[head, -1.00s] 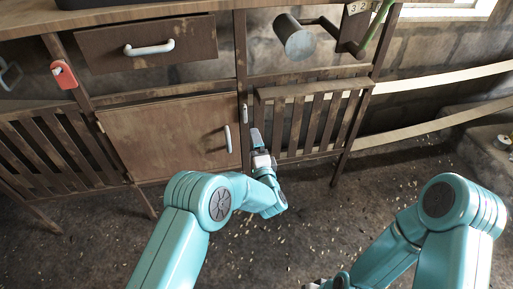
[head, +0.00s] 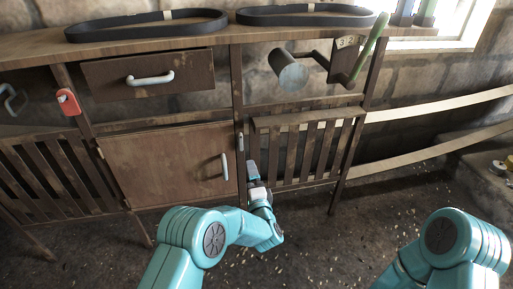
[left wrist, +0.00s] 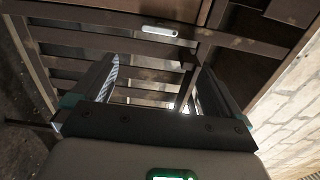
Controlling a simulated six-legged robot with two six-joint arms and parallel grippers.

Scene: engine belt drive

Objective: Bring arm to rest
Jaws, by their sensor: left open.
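My left gripper (head: 252,172) is in front of the wooden cabinet, near the post between the closed door (head: 168,165) and the slatted panel (head: 305,150). In the left wrist view its two dark fingers (left wrist: 155,88) stand wide apart with nothing between them. Slats and a pale handle (left wrist: 159,31) show beyond the fingers. My right arm (head: 450,250) comes in at the lower right, and its gripper is outside the picture.
Two black belts (head: 146,27) and (head: 305,8) lie on the bench top. A drawer (head: 150,82), a grey cylinder on a crank (head: 292,73) and a red tag (head: 67,102) are on the bench front. Pale straps (head: 440,103) run right. The floor in front is open.

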